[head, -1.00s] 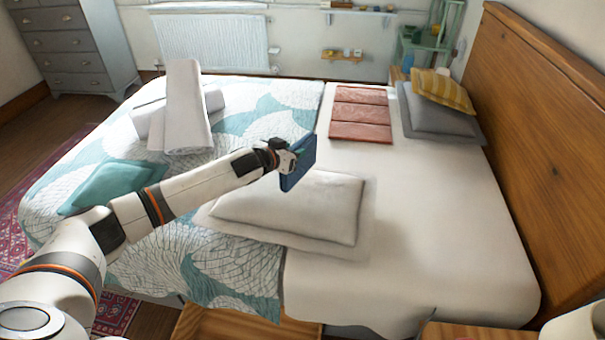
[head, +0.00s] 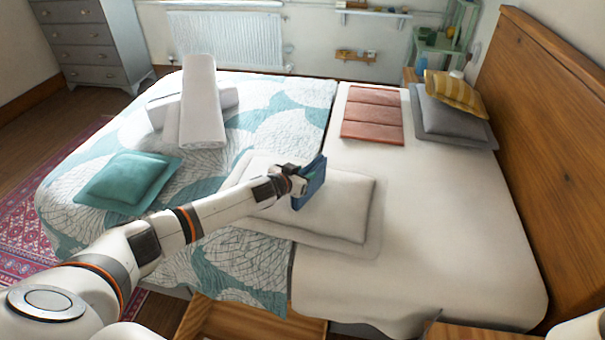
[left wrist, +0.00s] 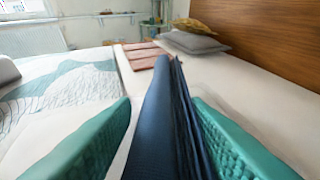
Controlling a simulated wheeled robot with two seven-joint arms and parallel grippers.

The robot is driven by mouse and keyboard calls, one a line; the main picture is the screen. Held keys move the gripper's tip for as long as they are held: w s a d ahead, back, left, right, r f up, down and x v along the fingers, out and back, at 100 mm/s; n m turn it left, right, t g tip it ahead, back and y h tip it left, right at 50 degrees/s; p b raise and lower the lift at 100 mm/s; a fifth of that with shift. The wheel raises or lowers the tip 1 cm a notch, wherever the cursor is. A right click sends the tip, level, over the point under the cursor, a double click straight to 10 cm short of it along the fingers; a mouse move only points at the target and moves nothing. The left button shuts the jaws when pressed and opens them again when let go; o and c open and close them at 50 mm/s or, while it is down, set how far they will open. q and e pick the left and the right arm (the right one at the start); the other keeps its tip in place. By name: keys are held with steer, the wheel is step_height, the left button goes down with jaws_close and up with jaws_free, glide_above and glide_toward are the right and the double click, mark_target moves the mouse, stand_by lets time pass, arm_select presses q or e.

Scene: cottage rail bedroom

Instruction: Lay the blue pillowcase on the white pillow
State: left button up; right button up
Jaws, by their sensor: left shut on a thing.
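The blue pillowcase (head: 312,182) is a folded, upright dark blue slab held in my left gripper (head: 298,182). In the left wrist view the blue pillowcase (left wrist: 165,120) stands on edge between the two teal fingers of my left gripper (left wrist: 168,140), which is shut on it. The white pillow (head: 345,205) lies flat near the middle front of the bed, and the pillowcase is over its upper-left part in the head view. I cannot tell whether the pillowcase touches the pillow. My arm hides part of the pillow's left side. My right gripper is not in view.
A folded pink cloth (head: 372,114) and grey and yellow pillows (head: 453,90) lie farther back. The sheet right of the pillow is clear, up to the wooden headboard (head: 535,130).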

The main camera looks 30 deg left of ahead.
arm_select(q)
steer(key=shift+f, duration=0.4)
steer(key=o, duration=1.3)
steer(key=shift+r, duration=0.1)
